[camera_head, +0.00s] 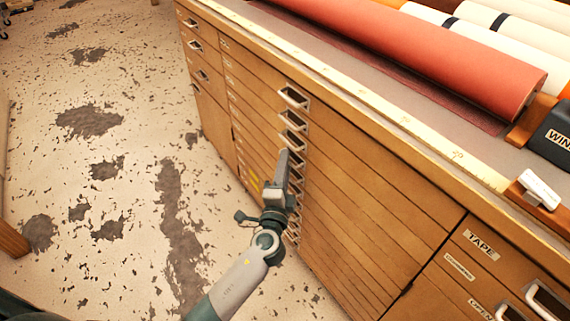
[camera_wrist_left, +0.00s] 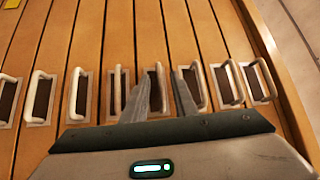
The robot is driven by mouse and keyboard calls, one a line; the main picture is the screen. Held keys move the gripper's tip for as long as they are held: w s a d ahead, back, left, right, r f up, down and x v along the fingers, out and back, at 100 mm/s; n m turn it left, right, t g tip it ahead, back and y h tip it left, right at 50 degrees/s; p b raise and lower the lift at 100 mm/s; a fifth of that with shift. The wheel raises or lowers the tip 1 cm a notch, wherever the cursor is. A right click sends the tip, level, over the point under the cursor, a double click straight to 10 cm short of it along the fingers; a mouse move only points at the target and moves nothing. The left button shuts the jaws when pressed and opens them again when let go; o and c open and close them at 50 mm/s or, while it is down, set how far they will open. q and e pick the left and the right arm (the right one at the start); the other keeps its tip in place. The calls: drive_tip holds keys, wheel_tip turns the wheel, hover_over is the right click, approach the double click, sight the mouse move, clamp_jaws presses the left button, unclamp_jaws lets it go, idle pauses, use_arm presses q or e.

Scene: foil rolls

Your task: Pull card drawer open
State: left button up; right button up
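A wooden cabinet has a stack of thin drawers (camera_head: 345,225) with pale metal pull handles. The drawers look closed. Small labels (camera_head: 232,80) are too small to read, so I cannot tell which drawer is the card one. My right gripper is not in view.
On the cabinet top lie a red roll (camera_head: 430,50), white rolls (camera_head: 485,45) and a yellow ruler strip (camera_head: 400,115). A drawer labelled TAPE (camera_head: 481,245) is at the lower right. The speckled floor (camera_head: 120,160) left of the cabinet is clear.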

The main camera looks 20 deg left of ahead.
use_arm(q)
clamp_jaws()
drive_tip(key=shift+f, duration=0.1)
idle(1.2)
